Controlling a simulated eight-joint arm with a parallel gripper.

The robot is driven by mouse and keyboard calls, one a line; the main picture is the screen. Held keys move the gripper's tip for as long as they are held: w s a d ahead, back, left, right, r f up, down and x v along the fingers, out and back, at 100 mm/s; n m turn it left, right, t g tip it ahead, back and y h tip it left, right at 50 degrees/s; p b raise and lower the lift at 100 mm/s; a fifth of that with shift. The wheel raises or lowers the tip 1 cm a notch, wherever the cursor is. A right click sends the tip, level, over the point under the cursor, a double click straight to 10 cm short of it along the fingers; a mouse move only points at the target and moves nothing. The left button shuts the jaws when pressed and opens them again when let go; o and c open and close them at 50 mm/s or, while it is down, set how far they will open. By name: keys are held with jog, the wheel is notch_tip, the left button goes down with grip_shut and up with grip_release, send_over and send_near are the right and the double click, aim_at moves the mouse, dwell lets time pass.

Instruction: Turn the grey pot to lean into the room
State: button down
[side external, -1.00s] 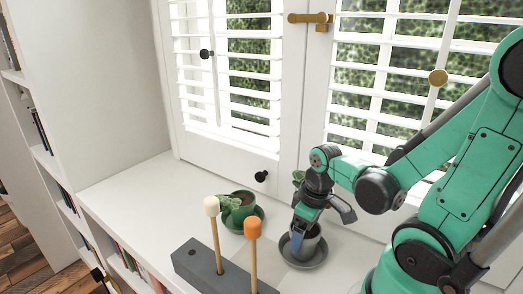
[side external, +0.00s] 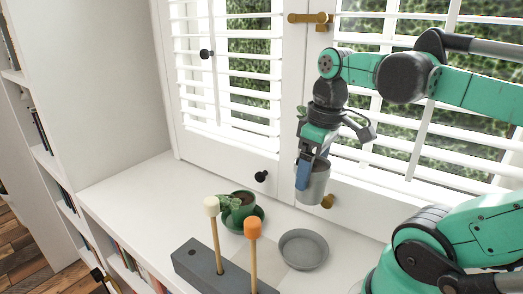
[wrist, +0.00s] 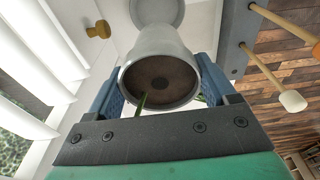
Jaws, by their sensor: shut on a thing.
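The grey pot (side external: 317,186) is held up in the air near the shutters, clear of its grey saucer (side external: 303,262). My gripper (side external: 305,178) is shut on it, with blue fingers on both sides. In the wrist view the pot (wrist: 157,48) shows its open top, brown soil and a bit of green stem (wrist: 142,103). Most of its plant is out of sight. The saucer is empty on the white sill and also shows beyond the pot in the wrist view (wrist: 157,12). Which way the plant leans cannot be told.
A green pot (side external: 246,205) with a leafy plant stands on a green saucer to the left. A grey block (side external: 195,268) holds upright sticks with white and orange heads in front. White shutters with a brass knob (side external: 327,201) stand close behind the held pot.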

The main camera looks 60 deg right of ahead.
notch_tip(320, 180, up, 9)
jog(key=shift+f, duration=0.15)
dwell(0.5)
jog(key=w+f, duration=0.1)
jog(key=f, duration=0.2)
jog(key=f+n, duration=0.1)
jog(key=f, duration=0.2)
jog(key=w+d+f+n, duration=0.1)
jog(key=f, duration=0.3)
jog(key=shift+w+d, duration=0.1)
jog(key=shift+w, duration=0.2)
jog(key=s+f, duration=0.1)
jog(key=f, duration=0.2)
jog(key=f+n, duration=0.1)
jog(key=f, duration=0.2)
jog(key=s+a+f+n, duration=0.1)
jog(key=f, duration=0.2)
jog(key=shift+s+f, duration=0.25)
jog(key=shift+s, duration=0.05)
jog(key=shift+a+f, duration=0.1)
jog(key=shift+f, duration=1.35)
grip_release()
